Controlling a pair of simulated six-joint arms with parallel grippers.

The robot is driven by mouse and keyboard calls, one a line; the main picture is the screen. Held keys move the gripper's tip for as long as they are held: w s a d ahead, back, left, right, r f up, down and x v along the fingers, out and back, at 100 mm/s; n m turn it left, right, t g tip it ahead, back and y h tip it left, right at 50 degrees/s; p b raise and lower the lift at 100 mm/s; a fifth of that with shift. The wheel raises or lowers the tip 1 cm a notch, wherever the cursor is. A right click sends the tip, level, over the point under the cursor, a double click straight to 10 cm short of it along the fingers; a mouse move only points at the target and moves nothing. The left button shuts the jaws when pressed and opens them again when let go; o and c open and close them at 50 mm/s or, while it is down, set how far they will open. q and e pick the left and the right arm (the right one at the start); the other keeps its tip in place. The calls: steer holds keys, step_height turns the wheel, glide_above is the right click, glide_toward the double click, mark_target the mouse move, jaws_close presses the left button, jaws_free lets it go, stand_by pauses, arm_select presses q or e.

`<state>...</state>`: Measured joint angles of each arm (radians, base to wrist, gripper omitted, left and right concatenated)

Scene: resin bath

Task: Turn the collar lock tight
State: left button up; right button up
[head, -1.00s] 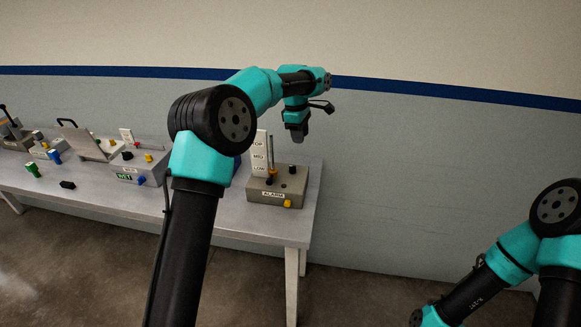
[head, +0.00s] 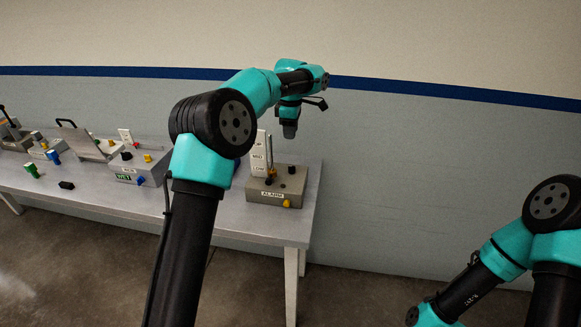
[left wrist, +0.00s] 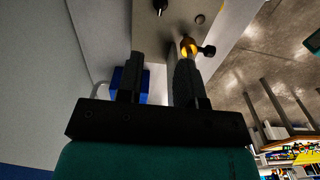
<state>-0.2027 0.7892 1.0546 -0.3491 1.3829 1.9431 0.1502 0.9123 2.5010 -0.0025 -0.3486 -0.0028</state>
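A grey box (head: 297,190) labelled ALARM stands at the table's right end. It carries a thin upright rod (head: 271,155) with a brass-coloured part low on it, beside a white board marked MID and LOW. My left gripper (head: 289,130) points down above the box, apart from it. In the left wrist view its two fingers (left wrist: 162,65) are spread with nothing held. A brass-coloured piece (left wrist: 187,45) with a black side knob (left wrist: 208,51) shows by the right fingertip; whether it is the collar lock I cannot tell. My right gripper is outside the frame.
Several devices line the table (head: 222,212) to the left, including a box labelled WET (head: 140,170) and a tilted panel with a handle (head: 85,143). A blue part (left wrist: 118,80) shows beside the left finger. Air right of the table is clear.

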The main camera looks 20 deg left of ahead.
mark_target(292, 169)
arm_select(q)
step_height(292, 169, down, 15)
steer(key=shift+r, duration=0.1)
stand_by(0.4)
steer(key=shift+c, duration=0.5)
steer(key=c, duration=0.5)
